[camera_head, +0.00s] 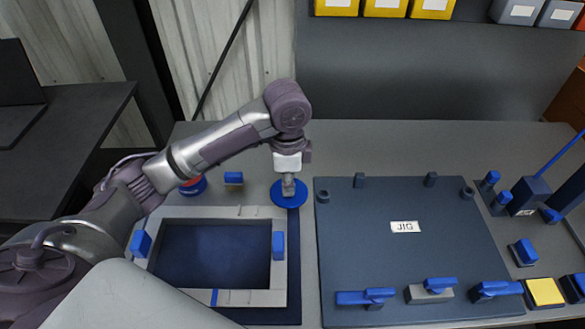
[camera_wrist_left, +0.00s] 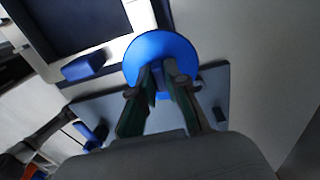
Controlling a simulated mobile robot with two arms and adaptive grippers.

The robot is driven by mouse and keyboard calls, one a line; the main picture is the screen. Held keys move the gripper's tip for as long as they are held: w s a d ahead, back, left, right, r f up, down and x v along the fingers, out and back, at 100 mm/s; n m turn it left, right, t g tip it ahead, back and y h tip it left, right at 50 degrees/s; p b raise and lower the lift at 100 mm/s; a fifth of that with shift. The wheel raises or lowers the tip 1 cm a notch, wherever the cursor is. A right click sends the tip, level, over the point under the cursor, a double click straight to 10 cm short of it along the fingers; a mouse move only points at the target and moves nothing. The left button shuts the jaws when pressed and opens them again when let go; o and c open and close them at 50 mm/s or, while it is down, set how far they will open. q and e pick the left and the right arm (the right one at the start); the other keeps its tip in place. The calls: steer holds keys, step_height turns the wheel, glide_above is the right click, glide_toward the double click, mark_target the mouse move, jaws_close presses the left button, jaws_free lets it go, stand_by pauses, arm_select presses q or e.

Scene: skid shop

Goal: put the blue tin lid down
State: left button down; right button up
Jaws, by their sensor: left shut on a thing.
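The blue tin lid (camera_head: 289,199) is a round blue disc just behind the grey frame, at the back edge of a dark blue mat. My left gripper (camera_head: 288,188) points down and is shut on the middle of the lid. In the left wrist view the lid (camera_wrist_left: 160,52) shows as a blue disc beyond the fingertips of my left gripper (camera_wrist_left: 160,75). I cannot tell whether the lid touches the surface below. My right gripper is not in view.
A grey frame (camera_head: 210,212) with blue blocks lies in front on the mat (camera_head: 293,270). The dark jig board (camera_head: 400,260) with blue clamps is on the right. A red and blue round item (camera_head: 193,186) and a small blue block (camera_head: 233,178) stand left of the lid. Bare table lies behind.

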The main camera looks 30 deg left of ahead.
arm_select(q)
steer(key=w+a+f, duration=0.3)
steer(key=w, duration=0.2)
steer(key=w+a+f, duration=0.2)
steer(key=shift+w+a+f, duration=0.3)
steer(key=shift+f, duration=0.05)
steer(key=shift+w+a+f, duration=0.35)
steer(key=shift+w, duration=0.2)
steer(key=shift+f+p, duration=0.3)
steer(key=shift+f, duration=0.05)
step_height(320, 180, down, 3)
steer(key=shift+f, duration=0.25)
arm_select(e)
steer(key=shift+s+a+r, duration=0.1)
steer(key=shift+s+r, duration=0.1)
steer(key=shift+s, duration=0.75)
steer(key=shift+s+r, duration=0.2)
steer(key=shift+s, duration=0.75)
arm_select(q)
steer(key=c, duration=1.2)
jaws_free()
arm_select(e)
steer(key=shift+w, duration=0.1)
